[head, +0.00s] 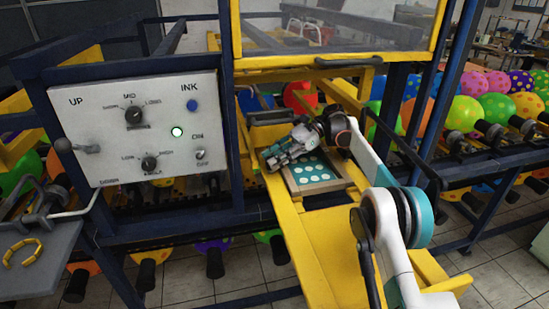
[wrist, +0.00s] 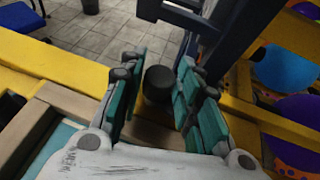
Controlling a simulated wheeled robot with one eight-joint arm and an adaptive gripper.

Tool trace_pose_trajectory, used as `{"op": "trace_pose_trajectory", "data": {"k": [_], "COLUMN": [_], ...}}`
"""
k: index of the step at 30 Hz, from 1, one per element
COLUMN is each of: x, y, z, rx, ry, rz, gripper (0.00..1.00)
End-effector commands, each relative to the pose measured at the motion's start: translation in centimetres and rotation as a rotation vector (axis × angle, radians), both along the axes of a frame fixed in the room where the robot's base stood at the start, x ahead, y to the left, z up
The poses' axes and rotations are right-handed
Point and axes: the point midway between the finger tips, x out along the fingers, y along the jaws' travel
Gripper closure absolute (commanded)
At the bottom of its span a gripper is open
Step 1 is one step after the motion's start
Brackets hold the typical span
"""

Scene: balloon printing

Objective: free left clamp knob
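A dark, round clamp knob (wrist: 158,84) shows in the wrist view, standing between the two teal finger pads of my gripper (wrist: 160,100). The pads are apart, with a narrow gap visible on each side of the knob; I cannot tell whether any part touches. In the head view my gripper (head: 270,160) is at the upper left corner of the print screen frame (head: 343,184), and it hides the knob there. The screen is teal with pale dots (head: 316,174).
Yellow beams (head: 335,245) run around and below the screen. A grey control panel (head: 140,128) and blue posts stand to the left. A clear guard (head: 335,30) hangs above. Colourful balloons (head: 495,108) line the conveyor on the right.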

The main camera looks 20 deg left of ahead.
Motion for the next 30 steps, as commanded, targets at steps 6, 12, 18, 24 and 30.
{"op": "trace_pose_trajectory", "data": {"k": [6,12,18,24,30], "x": [0.02,0.01,0.01,-0.06,-0.17], "y": [0.01,0.01,0.0,-0.06,-0.13], "z": [-0.03,0.0,0.01,-0.03,-0.1], "rx": [0.0,0.0,0.001,0.001,0.0], "ry": [0.0,0.0,-0.001,0.0,-0.001], "rz": [-0.001,-0.001,-0.006,-0.042,-0.117], "gripper": [0.52,0.52,0.52,0.52,0.52]}}
